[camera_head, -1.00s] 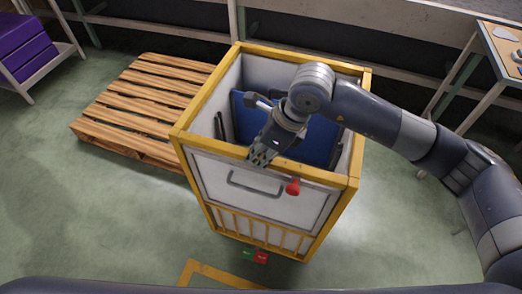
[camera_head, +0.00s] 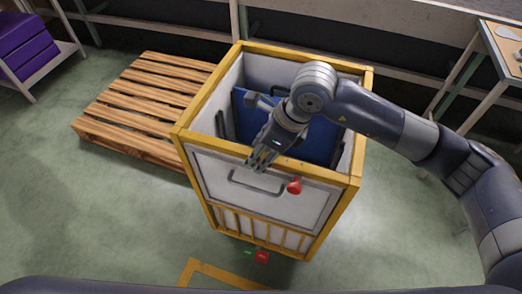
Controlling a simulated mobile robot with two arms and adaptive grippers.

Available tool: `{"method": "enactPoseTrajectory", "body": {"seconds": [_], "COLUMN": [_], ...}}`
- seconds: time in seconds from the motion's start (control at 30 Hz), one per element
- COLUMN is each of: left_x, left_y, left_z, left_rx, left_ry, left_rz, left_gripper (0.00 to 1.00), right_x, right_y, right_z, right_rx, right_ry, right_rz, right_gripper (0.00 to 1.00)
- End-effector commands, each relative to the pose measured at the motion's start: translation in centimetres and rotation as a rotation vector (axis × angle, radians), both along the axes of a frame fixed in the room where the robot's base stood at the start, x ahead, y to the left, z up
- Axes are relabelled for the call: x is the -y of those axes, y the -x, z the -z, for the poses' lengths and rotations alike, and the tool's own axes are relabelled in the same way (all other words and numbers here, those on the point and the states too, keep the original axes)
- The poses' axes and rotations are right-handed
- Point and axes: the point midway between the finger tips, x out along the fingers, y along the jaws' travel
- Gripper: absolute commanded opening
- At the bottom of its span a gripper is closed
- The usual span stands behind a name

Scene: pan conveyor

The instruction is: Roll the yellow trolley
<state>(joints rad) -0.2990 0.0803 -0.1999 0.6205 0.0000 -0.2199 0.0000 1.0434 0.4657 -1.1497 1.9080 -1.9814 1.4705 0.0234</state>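The yellow trolley (camera_head: 355,182) is a tall box with a yellow frame and white panels, standing on the green floor in front of me. A grey handle (camera_head: 257,184) and a red knob (camera_head: 295,186) are on its near face. A blue panel (camera_head: 320,138) stands inside it. My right gripper (camera_head: 262,163) is over the trolley's near top rim, just above the handle, with its fingers pointing down. Its fingers look spread and hold nothing that I can see. Whether they touch the rim is unclear. My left gripper is out of view.
A wooden pallet (camera_head: 140,105) lies close to the trolley's left side. Purple boxes (camera_head: 25,45) sit on a rack at the far left, and a table (camera_head: 500,45) stands at the right. A yellow floor marking (camera_head: 225,275) lies in front.

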Motion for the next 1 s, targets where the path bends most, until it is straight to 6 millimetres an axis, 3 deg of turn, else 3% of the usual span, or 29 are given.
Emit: {"method": "enactPoseTrajectory", "body": {"seconds": [0.17,0.7,1.0], "left_x": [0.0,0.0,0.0], "left_y": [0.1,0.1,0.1], "left_z": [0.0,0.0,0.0], "left_rx": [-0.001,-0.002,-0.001], "left_ry": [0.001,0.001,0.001], "left_rz": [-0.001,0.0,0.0], "left_gripper": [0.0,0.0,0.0], "right_x": [0.4,4.0,4.4], "right_y": [0.0,1.2,1.5], "right_z": [-0.9,-10.1,-11.1], "right_rx": [0.003,0.003,0.0], "right_ry": [0.0,0.0,0.001], "right_rz": [0.002,0.001,0.0], "right_gripper": [0.42,0.42,0.42]}}
